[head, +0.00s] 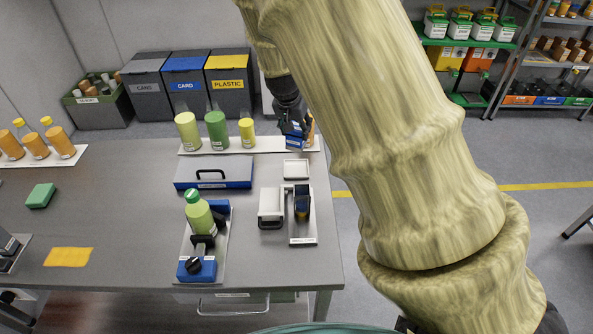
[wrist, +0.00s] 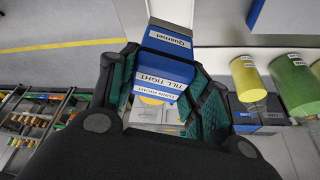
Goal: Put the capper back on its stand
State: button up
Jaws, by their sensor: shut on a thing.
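The capper (wrist: 168,68) is a blue block with white labels, one reading "TILL TIGHT". In the wrist view it lies between the green-padded fingers of my gripper (wrist: 163,82), which is shut on it. In the head view my gripper (head: 293,124) hangs over the table's back right, with the blue capper (head: 295,140) below it, close to the right end of the white strip. I cannot tell whether the capper touches the strip. A small white pad (head: 296,169) lies in front of it; I cannot tell whether this is the stand.
Pale, green and yellow cylinders (head: 216,130) stand left of the capper on the white strip (head: 262,146). An orange item (head: 311,132) is close at its right. A blue-grey case (head: 213,175), a white-and-dark device (head: 271,207) and a green bottle (head: 199,214) stand nearer.

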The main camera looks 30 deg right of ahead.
aim_at(293, 143)
jog(key=shift+f+p, duration=1.55)
jog(key=shift+f, duration=3.4)
jog(key=shift+f, duration=0.1)
jog(key=o, duration=1.2)
jog(key=shift+b+v, duration=1.55)
jog(key=shift+v, duration=4.55)
jog(key=shift+w, duration=0.1)
